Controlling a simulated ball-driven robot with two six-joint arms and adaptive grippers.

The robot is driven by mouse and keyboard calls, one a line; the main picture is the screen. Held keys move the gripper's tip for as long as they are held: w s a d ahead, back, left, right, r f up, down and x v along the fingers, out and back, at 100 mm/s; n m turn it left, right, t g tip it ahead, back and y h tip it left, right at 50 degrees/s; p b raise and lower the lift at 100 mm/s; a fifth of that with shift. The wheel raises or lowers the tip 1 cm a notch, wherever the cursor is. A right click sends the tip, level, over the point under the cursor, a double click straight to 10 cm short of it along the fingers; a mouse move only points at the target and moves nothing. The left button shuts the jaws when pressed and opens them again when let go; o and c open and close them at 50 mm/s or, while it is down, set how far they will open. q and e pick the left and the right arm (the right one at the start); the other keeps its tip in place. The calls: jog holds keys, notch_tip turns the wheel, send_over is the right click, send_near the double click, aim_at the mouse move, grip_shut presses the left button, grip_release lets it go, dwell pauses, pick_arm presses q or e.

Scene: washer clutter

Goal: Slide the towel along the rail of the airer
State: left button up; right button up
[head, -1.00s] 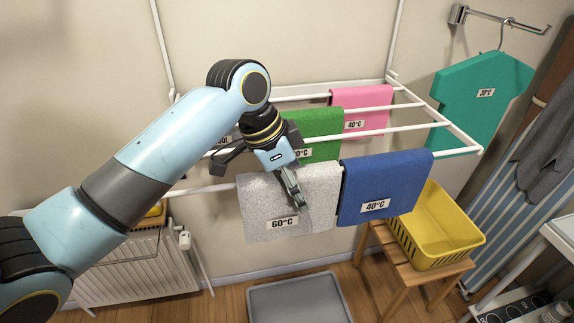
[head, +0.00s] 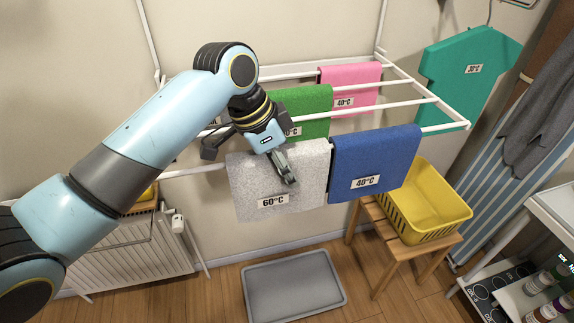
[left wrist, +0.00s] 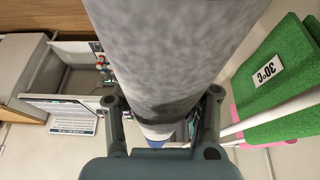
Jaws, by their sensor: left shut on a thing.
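The white airer (head: 450,128) holds several towels on its parallel rails. A speckled grey towel (head: 250,185) with a 60°C label hangs over the front rail. My left gripper (head: 288,180) reaches over the rail and is shut on the grey towel near its upper right part. In the left wrist view the grey towel (left wrist: 170,45) runs between the two fingers of the gripper (left wrist: 162,100). A blue towel (head: 375,160), label 40°C, hangs just right of the grey one on the same rail, almost touching it. My right gripper is not in view.
A green towel (head: 305,102) and a pink towel (head: 350,75) hang on rails behind. A teal garment (head: 465,90) hangs at the right. A yellow basket (head: 430,215) stands on a wooden stool (head: 395,245); a grey tray (head: 293,285) lies on the floor.

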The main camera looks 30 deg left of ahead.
aim_at(218, 164)
pick_arm(q)
jog(key=shift+s+a, duration=1.1)
jog(key=shift+s, duration=0.25)
jog(key=shift+s+a, duration=1.15)
jog(key=shift+s, duration=0.15)
jog(key=shift+s+a, duration=1.1)
jog(key=shift+s, duration=0.25)
jog(key=o, duration=1.3)
jog(key=v, duration=0.6)
jog(key=shift+a, duration=0.1)
jog(key=shift+s+a+r, duration=0.1)
jog(key=shift+s+r, duration=0.1)
jog(key=shift+r, duration=0.5)
